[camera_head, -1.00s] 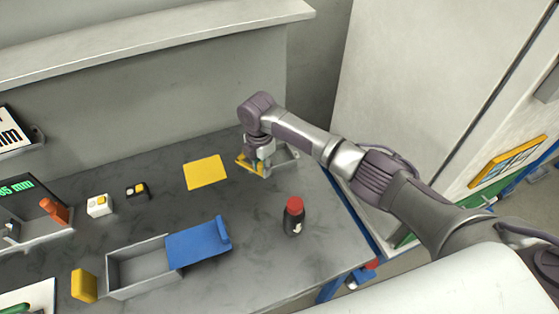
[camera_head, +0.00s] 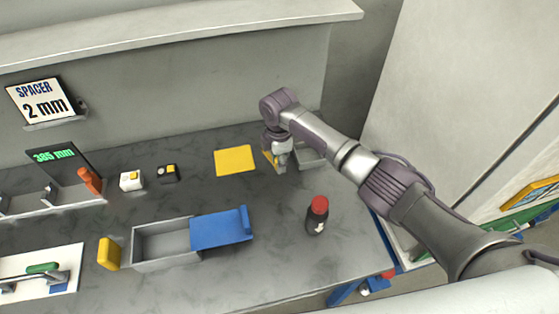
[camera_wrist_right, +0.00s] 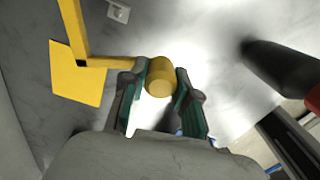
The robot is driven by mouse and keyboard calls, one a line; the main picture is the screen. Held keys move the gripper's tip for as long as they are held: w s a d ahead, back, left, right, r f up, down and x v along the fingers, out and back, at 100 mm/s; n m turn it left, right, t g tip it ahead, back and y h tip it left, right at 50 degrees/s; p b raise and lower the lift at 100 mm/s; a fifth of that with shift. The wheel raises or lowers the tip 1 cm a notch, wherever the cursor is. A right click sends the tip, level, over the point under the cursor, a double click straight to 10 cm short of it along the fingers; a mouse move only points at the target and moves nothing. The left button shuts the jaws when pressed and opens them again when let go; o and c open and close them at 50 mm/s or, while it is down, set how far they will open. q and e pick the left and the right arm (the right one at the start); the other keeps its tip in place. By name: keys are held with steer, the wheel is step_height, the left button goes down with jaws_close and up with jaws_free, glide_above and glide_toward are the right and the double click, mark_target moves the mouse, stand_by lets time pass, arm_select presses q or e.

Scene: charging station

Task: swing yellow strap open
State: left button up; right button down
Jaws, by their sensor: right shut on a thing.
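The yellow strap (camera_wrist_right: 104,62) is a thin bar with a bend and a round yellow knob (camera_wrist_right: 159,78) at its end in the right wrist view. My right gripper (camera_wrist_right: 160,88) is shut on this knob, one finger on each side. In the head view the strap (camera_head: 268,160) shows as a small yellow piece beside my right gripper (camera_head: 277,163). A grey open box (camera_head: 312,158) sits just right of the gripper, partly hidden by my arm. My left gripper is not in view.
A flat yellow sheet (camera_head: 235,160) lies left of the gripper. A dark bottle with a red cap (camera_head: 317,214) stands in front. A grey tray with a blue lid (camera_head: 222,229) lies front left. A wall and shelf (camera_head: 180,30) run behind.

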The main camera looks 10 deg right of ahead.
steer(key=c, duration=0.9)
jaws_free()
steer(key=shift+o, duration=0.2)
step_height(320, 180, up, 12)
